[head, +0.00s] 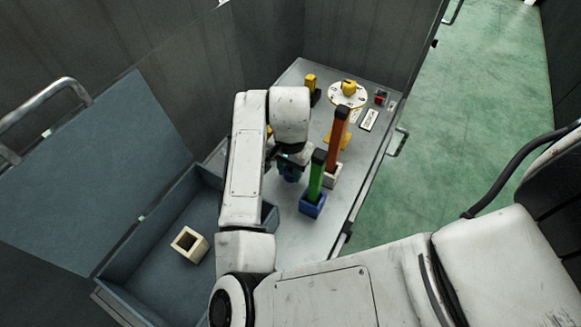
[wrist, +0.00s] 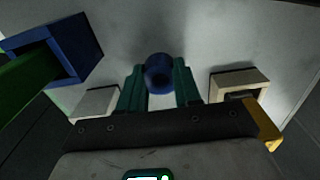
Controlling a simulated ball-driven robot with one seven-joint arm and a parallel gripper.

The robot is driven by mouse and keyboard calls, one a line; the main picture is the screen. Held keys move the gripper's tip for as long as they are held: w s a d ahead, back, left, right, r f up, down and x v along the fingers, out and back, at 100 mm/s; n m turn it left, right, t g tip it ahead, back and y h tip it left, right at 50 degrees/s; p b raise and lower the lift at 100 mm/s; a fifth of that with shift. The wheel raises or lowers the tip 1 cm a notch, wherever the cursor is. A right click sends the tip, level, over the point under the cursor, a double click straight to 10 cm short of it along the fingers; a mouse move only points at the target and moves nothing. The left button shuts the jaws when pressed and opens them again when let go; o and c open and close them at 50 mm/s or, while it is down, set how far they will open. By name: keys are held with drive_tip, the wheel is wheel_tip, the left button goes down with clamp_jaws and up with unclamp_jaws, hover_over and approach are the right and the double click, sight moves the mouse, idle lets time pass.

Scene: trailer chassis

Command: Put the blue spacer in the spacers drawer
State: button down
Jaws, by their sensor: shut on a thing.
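The blue spacer (wrist: 159,73) is a short round piece with a dark hole, held between the teal fingers of my gripper (wrist: 158,88) in the wrist view. In the head view my gripper (head: 290,163) is over the grey worktop, partly hidden by my arm, and the blue spacer (head: 291,174) shows just below it. I cannot tell whether it touches the worktop. An open blue-grey drawer (head: 150,264) lies to the left, partly behind my arm. It holds a cream hollow square block (head: 189,244). No drawer label is readable.
Right of my gripper, a green bar (head: 316,178) stands in a blue square block (head: 312,207), and an orange bar (head: 338,139) in a white block (head: 331,177). A white disc with a yellow piece (head: 348,94) sits farther back. A raised blue-grey panel (head: 95,170) flanks the drawer.

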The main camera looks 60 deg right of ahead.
drive_tip(key=c, duration=0.8)
unclamp_jaws()
